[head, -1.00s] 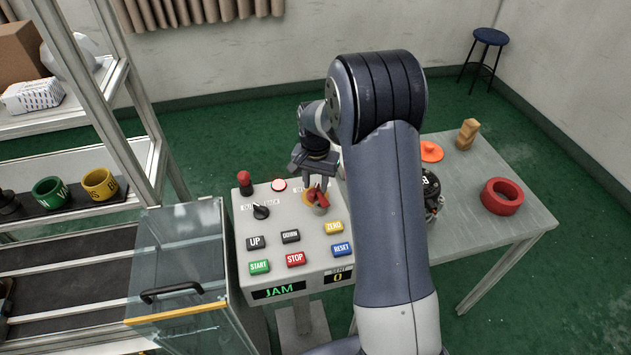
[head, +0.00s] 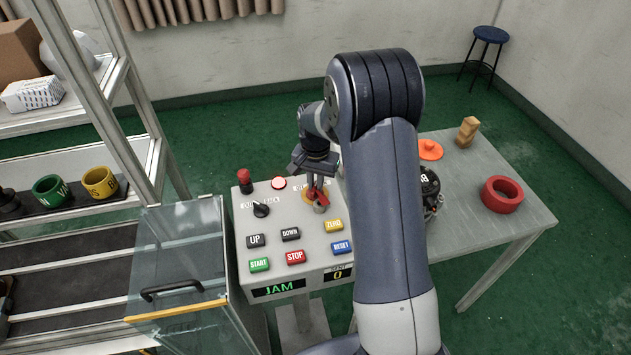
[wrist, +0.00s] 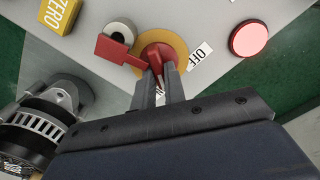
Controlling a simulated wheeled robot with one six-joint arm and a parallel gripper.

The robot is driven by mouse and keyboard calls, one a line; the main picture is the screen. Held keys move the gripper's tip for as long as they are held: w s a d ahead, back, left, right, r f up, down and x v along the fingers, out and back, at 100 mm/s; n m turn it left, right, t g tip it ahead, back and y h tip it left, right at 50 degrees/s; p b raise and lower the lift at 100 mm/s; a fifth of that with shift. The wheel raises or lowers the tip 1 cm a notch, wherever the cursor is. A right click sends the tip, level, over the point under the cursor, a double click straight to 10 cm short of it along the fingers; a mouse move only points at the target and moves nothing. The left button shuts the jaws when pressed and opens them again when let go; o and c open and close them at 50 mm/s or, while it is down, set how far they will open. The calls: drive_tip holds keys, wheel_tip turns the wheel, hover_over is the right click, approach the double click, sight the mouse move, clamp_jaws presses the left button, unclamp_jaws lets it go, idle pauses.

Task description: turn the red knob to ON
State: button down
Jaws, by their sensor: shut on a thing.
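The red knob (head: 319,194) sits on a round yellow plate (wrist: 172,42) on the sloped control panel (head: 275,225). In the wrist view the knob (wrist: 150,52) has a grip between my fingertips and a red block sticking out to the left. An OFF label (wrist: 200,57) is just right of the plate; another label is mostly hidden by my fingers. My gripper (wrist: 159,78) is shut on the knob's grip. In the head view my gripper (head: 316,184) reaches down to the knob from above.
A grey cylinder (wrist: 122,32) stands beside the knob. A black selector (head: 261,210), a red-topped lever (head: 244,181), a lit button (head: 279,183) and several push buttons share the panel. The display (head: 279,288) reads JAM. A table (head: 480,240) stands to the right.

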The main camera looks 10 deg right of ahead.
drive_tip(key=shift+m+b, duration=0.65)
drive_tip(key=shift+m, duration=0.75)
drive_tip(key=c, duration=1.5)
unclamp_jaws()
drive_tip(key=shift+o, duration=0.2)
drive_tip(key=shift+r, duration=0.1)
wheel_tip(320, 180, up, 11)
drive_tip(key=b, duration=0.1)
drive_tip(key=shift+f, duration=0.3)
